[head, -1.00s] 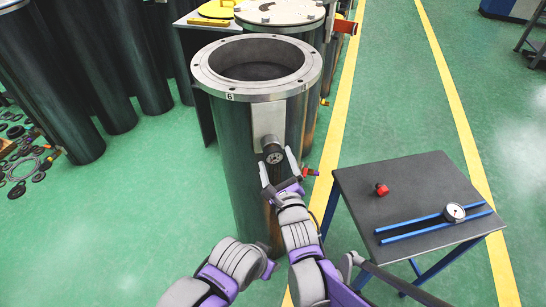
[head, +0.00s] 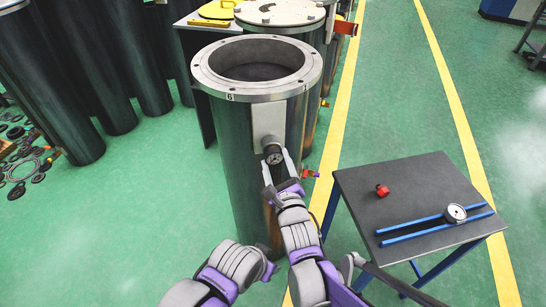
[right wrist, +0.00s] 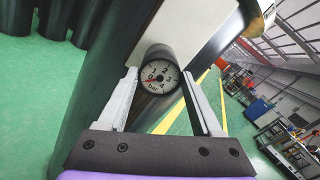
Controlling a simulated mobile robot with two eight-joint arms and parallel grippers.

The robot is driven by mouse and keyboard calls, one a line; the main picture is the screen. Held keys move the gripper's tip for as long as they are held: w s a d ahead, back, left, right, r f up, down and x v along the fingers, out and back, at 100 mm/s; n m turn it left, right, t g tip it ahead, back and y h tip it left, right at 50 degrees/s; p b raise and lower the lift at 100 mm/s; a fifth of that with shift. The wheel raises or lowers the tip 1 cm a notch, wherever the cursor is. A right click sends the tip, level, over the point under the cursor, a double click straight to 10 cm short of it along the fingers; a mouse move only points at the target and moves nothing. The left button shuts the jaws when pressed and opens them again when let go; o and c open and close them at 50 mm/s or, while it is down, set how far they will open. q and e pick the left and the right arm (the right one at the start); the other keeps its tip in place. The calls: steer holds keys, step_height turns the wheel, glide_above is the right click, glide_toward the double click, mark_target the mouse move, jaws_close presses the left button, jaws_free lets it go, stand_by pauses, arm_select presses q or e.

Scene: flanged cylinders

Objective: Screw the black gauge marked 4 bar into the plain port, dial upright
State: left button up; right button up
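The black gauge (head: 273,156) sits at the pale pad on the front of the grey cylinder (head: 238,150). Its white dial also shows in the right wrist view (right wrist: 159,77), with numbers up to 4, "bar" and a red needle near 0. The dial looks tilted in that view, which is itself slanted. My right gripper (head: 278,166) has one finger on each side of the gauge. In the right wrist view the fingers (right wrist: 160,88) stand apart, with narrow gaps beside the gauge. The port behind the gauge is hidden. My left gripper is not in view.
A dark table (head: 410,185) at the right holds a red cap-like part (head: 382,190) and another white-dialled gauge (head: 455,213) by two blue rails (head: 412,228). More cylinders stand behind and at left. A small red-and-purple fitting (head: 311,173) juts beside the right gripper.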

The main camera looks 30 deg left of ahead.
steer(key=o, duration=0.3)
steer(key=b+v, duration=0.1)
steer(key=v, duration=0.5)
steer(key=shift+b, duration=0.4)
stand_by(0.4)
